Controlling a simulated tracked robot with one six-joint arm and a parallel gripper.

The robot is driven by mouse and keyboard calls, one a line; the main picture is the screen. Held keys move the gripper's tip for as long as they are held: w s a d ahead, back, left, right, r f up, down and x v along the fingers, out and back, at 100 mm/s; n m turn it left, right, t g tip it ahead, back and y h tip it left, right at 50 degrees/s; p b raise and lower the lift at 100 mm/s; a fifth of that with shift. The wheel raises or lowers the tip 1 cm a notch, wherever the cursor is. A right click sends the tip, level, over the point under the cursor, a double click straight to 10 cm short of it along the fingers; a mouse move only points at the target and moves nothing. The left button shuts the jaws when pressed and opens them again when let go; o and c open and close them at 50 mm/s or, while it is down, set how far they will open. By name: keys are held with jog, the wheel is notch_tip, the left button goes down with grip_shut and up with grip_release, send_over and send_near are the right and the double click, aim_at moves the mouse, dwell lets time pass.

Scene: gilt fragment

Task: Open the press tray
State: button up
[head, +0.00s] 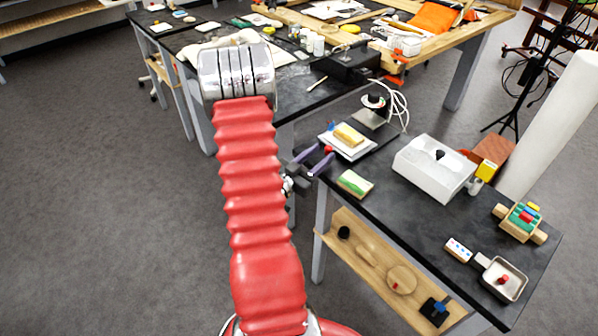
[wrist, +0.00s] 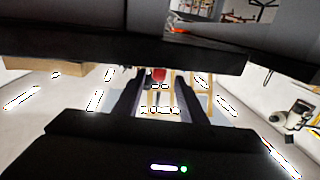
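A small press stands on the dark bench in the head view, with a black-topped post and a cable. At its front is a pale flat tray (head: 339,147), which I take to be the press tray, bearing a yellow block (head: 349,134). A red knob (head: 328,149) shows at its near-left side; it also shows in the wrist view (wrist: 158,75). My gripper (head: 325,152) is at the bench's left edge, its two dark purple fingers apart. The knob appears between or just beyond the fingertips; I cannot tell if they touch it. The wrist view shows both fingers (wrist: 158,80) spread.
A green-and-cream sponge-like block (head: 355,183) lies close to the right of my gripper. A white box with a black knob (head: 440,155) stands farther right. A wooden lower shelf (head: 368,250) holds small items. The floor left of the bench is clear.

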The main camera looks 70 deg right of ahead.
jog(key=v, duration=1.2)
jog(key=shift+w, duration=0.1)
dwell(0.5)
